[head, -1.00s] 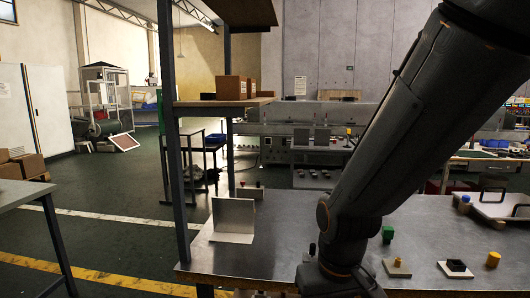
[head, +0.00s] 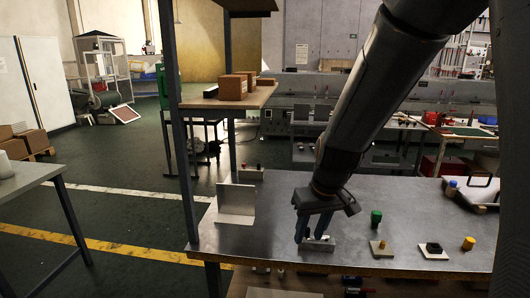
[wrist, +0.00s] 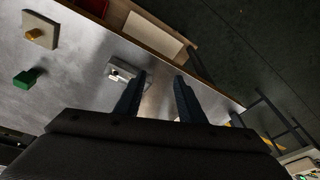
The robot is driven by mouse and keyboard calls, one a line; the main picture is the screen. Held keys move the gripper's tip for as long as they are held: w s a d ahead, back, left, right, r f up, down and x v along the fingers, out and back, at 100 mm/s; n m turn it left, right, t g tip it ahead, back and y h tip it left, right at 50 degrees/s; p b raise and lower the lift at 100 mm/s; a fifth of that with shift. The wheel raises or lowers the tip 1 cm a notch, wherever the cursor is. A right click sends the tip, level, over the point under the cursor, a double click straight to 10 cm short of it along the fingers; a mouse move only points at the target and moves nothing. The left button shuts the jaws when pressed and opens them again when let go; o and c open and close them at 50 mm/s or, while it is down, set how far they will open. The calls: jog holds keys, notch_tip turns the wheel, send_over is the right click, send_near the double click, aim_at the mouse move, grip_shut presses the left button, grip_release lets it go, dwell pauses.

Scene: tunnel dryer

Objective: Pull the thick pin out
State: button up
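My gripper (head: 311,235) is over the front of the metal table, fingers pointing down and apart. In the wrist view my gripper (wrist: 163,82) has two dark blue fingers with an empty gap. A small grey block (head: 318,248) sits at the fingertips; in the wrist view this block (wrist: 124,73) lies just left of the left finger, with a small round feature on top. A brass pin (head: 381,243) stands upright in a beige plate (head: 383,252) to the right, also seen as a pin (wrist: 36,33) in the wrist view. I cannot tell which is the thick pin.
A green cylinder (head: 376,216), a plate with a black square piece (head: 433,248) and a yellow cylinder (head: 468,242) stand to the right. An angled metal bracket (head: 236,203) stands left, beside a shelf post (head: 180,160). The table's front edge is close to the gripper.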

jog(key=w+a+r+n+t+y, duration=0.1)
jog(key=w+a, duration=0.3)
jog(key=w, duration=0.6)
jog(key=w+a+r+n+t+y, duration=0.1)
jog(key=w+a+n, duration=0.2)
jog(key=w, duration=0.7)
jog(key=shift+w+a+r, duration=0.3)
jog(key=shift+w+a, duration=0.05)
jog(key=shift+a, duration=0.4)
